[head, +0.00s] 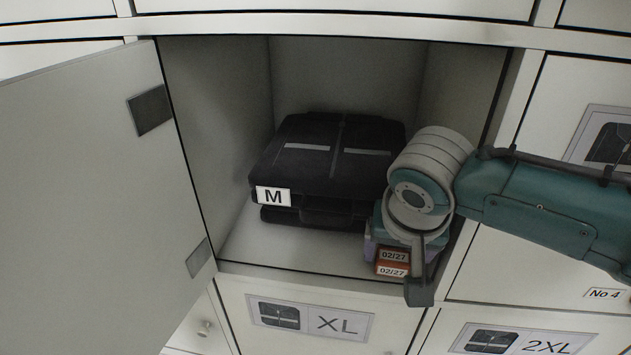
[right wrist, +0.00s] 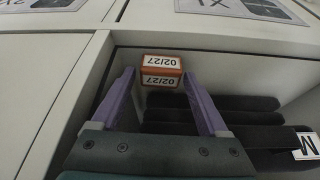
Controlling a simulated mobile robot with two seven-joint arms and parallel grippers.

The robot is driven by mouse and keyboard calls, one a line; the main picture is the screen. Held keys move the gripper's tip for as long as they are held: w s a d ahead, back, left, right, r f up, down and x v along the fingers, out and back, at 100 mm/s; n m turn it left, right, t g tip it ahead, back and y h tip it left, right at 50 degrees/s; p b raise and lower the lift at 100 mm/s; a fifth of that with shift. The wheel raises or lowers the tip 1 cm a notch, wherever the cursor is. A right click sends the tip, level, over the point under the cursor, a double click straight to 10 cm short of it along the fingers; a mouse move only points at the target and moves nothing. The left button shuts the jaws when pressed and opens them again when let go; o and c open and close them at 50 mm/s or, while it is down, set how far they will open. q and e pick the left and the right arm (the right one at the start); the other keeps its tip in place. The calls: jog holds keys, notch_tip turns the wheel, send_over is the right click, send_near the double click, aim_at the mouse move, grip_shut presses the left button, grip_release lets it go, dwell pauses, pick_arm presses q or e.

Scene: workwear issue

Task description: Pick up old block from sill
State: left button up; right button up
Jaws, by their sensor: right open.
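A small orange block (head: 377,270) with white 02/27 labels on what look like two faces sits at the front right of the open compartment, by its sill (head: 300,281). In the right wrist view the block (right wrist: 161,72) shows upright between the tips of my right gripper's purple fingers (right wrist: 159,88). The fingers are apart, with a gap to the block on either side in that picture; whether they reach down beside it I cannot tell. In the head view my right gripper (head: 396,246) is above and behind the block, its fingers mostly hidden by my wrist. My left gripper is out of view.
A stack of folded black garments (head: 320,160) with an M tag (head: 273,196) lies left of the block. The compartment's right wall is close to my right gripper. The open door (head: 95,190) stands at the left. Bare floor shows at the compartment's front left.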

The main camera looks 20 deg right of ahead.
jog(key=shift+c, duration=0.4)
jog(key=c, duration=1)
jog(key=shift+c, duration=0.2)
